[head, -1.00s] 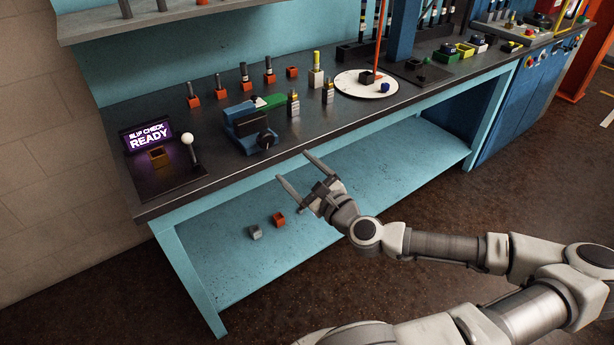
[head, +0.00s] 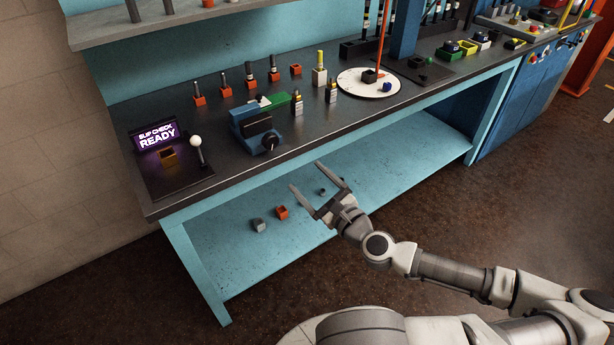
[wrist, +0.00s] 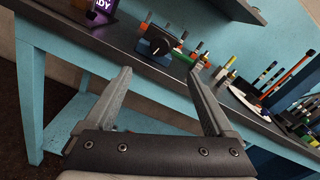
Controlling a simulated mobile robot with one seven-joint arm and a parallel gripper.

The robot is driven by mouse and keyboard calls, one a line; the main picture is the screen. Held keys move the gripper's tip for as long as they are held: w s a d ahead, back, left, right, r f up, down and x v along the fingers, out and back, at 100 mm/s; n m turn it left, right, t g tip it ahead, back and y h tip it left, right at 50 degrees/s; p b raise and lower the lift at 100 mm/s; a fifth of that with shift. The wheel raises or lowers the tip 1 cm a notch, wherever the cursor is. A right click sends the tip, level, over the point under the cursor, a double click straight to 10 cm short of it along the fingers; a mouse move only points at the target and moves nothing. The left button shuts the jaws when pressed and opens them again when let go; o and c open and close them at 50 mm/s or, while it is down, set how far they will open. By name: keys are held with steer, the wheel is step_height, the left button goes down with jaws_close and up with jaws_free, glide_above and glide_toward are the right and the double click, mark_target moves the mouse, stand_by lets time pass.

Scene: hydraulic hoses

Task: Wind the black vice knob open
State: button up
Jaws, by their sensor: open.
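The blue vice (head: 247,124) stands on the dark bench top near its front edge. Its round black knob (head: 270,142) faces the bench's front. In the wrist view the black knob (wrist: 161,46) shows beyond and between my fingers. My gripper (head: 318,176) is open and empty, in front of the bench and lower than the knob, with a clear gap to it. In the wrist view my gripper (wrist: 158,88) has its two fingers wide apart. A green block (head: 276,100) lies on or just behind the vice; I cannot tell whether they touch.
The slip check station (head: 160,150) with its white-tipped lever (head: 197,143) stands left of the vice. Two hose fittings (head: 297,102) stand right of it. A white round plate (head: 385,88) lies farther right. The bench edge and lower shelf (head: 245,250) are close to my gripper.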

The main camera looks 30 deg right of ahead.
mark_target(273, 143)
steer(key=w+d+f+m+h+b, duration=0.1)
steer(key=w+d+m+h+b, duration=0.2)
steer(key=b, duration=1.3)
steer(key=s+a+r+m+y+b, duration=0.1)
steer(key=s+a+m+y+b, duration=0.15)
steer(key=b, duration=0.55)
steer(key=shift+n+y, duration=0.25)
steer(key=w+p, duration=0.1)
steer(key=w, duration=0.4)
steer(key=w+p, duration=0.1)
steer(key=w, duration=0.5)
steer(key=w+a+p, duration=0.1)
steer(key=w, duration=0.4)
steer(key=shift+w, duration=0.35)
steer(key=shift+w+r, duration=0.1)
steer(key=shift+w, duration=0.7)
